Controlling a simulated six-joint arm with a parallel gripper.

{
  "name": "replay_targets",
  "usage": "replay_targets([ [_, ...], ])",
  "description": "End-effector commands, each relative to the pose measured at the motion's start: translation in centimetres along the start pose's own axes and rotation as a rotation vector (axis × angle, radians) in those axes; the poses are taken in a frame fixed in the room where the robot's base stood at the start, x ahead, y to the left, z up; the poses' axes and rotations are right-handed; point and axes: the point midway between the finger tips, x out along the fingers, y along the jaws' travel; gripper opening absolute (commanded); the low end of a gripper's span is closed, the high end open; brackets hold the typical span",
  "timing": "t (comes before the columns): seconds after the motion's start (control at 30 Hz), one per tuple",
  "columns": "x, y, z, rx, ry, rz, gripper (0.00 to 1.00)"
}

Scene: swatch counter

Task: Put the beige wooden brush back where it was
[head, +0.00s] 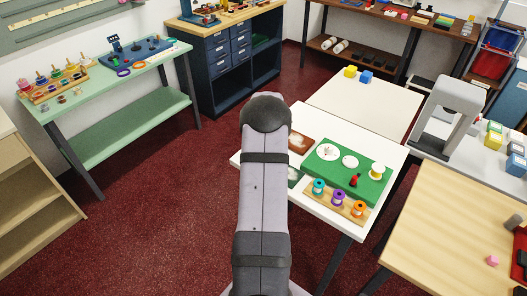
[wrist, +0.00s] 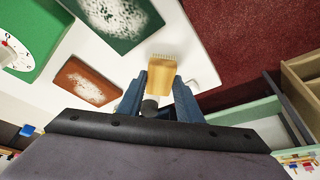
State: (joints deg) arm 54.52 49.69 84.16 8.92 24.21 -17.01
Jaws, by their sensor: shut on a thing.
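The beige wooden brush (wrist: 160,74) is between the two blue fingers of my gripper (wrist: 160,86) in the wrist view. My gripper is shut on it, and its pale bristle edge points away from me. It shows over the white table (wrist: 190,63) near the table's edge; whether it touches the table I cannot tell. A green board with white flecks (wrist: 117,18) lies just beyond it, and a brown board with a white patch (wrist: 88,82) lies to its left. In the head view my own arm hides the gripper and the brush.
On the same table, the green mat (head: 325,172) holds white discs, a small red item and a yellow-and-white spool. A wooden strip in front of it carries a teal spool (head: 318,187), a purple one and an orange one. Dark red floor lies beyond the table's edge.

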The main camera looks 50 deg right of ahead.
Motion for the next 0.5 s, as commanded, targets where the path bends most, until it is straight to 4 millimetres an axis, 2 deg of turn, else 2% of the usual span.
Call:
replay_targets([
  [0.5,1.00,0.01,0.36,0.001,0.002,0.000,0.11],
])
